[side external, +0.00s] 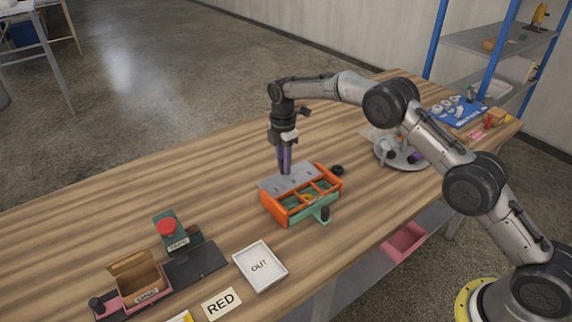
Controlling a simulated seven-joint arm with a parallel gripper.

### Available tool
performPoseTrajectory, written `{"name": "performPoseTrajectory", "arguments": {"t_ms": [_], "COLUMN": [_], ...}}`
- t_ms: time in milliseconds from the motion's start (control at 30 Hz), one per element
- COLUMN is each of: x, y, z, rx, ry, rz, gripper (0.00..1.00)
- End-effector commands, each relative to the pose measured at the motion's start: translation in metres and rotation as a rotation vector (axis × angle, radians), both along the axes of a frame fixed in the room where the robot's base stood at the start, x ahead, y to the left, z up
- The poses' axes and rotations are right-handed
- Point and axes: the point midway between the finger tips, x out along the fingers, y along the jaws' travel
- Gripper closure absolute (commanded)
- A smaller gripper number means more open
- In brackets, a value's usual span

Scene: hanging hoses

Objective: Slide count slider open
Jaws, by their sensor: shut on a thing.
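An orange box (280,214) with open compartments, green inside, stands mid-table. A flat grey plate (300,180) lies over its back part and reaches past its left end; I take it for the count slider, but no label is readable. The front compartments are uncovered. My gripper (285,172) points straight down onto the plate, its purplish fingers closed at the plate's upper face. The part between the fingertips is hidden or too small to make out. A green tab with a black knob (325,213) sticks out at the box's front.
A black rail with a pink "SEND" box (145,299) and a green block with a red button (167,228) lies front left. A white "OUT" tray (261,266) and a "RED" card (221,304) lie in front. A round grey stand (400,155) is at right. The table behind the box is clear.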

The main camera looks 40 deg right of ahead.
Motion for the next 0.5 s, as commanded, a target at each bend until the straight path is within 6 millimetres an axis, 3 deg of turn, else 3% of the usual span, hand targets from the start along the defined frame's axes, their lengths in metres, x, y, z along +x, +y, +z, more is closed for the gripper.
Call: {"name": "performPoseTrajectory", "arguments": {"t_ms": [233,267,300,500], "x": [0.0064,0.0063,0.0063,0.0051], "y": [0.0003,0.0002,0.0002,0.0002], "z": [0.0036,0.0036,0.0037,0.0032], "rx": [0.002,0.002,0.002,0.001], "ry": [-0.027,-0.026,-0.026,-0.022], "rz": [0.000,0.000,0.000,0.000], "gripper": [1.00,0.67,0.60,0.59]}}
